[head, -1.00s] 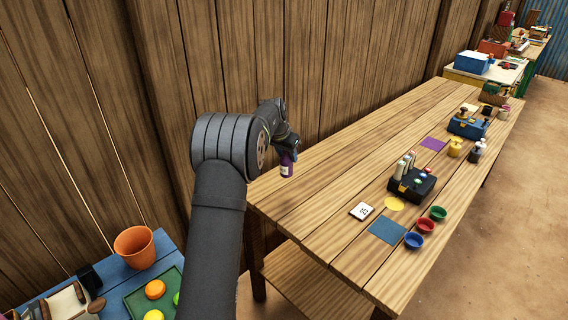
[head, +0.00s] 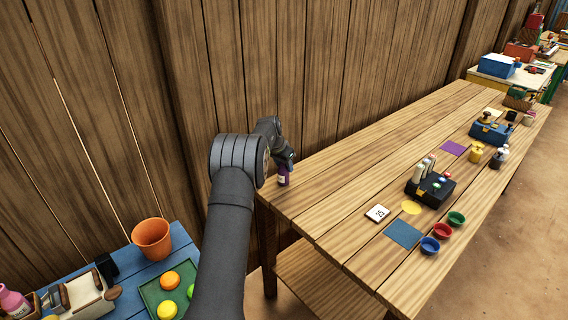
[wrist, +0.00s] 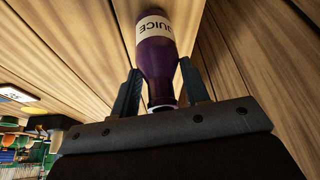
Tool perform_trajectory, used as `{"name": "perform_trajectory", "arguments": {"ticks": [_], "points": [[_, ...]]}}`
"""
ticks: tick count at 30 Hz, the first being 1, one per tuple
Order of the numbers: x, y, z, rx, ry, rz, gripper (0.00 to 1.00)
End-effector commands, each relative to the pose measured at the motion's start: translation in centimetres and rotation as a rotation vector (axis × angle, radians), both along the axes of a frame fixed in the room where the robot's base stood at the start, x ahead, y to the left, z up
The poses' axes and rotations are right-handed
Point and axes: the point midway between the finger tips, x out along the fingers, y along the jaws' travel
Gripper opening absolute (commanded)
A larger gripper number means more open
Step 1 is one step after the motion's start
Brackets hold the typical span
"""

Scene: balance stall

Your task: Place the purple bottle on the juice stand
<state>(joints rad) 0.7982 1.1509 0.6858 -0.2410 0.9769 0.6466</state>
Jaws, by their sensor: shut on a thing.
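The purple bottle (head: 284,178) is in my gripper (head: 285,162), by the near left corner of the long wooden table (head: 345,190). In the wrist view the bottle (wrist: 157,62) sits between the two fingers of my gripper (wrist: 160,88), its narrow neck toward the palm. Its white label reads JUICE upside down. I cannot tell whether its base touches the table. No stand marked as the juice stand can be made out; a flat purple square (head: 453,148) lies farther along the tabletop.
A white number card (head: 377,213), yellow disc (head: 411,207), blue square (head: 403,234), several small bowls and a black box (head: 430,190) occupy the table's right side. Its near left part is clear. A plank wall runs behind. An orange pot (head: 151,238) stands on a blue table at lower left.

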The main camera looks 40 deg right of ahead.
Motion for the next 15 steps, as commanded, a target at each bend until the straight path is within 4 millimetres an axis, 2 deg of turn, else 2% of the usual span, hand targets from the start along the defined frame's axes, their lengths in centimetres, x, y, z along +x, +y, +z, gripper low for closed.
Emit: {"name": "perform_trajectory", "arguments": {"ticks": [5,6,9,15], "points": [[0.0,-0.01,-0.32,-0.001,0.0,0.0,0.12],[-0.01,0.0,-0.44,0.0,0.0,0.0,0.44],[-0.01,-0.01,-0.41,0.0,0.0,0.0,0.64],[-0.01,0.0,-0.38,0.0,0.0,0.0,0.64]]}}
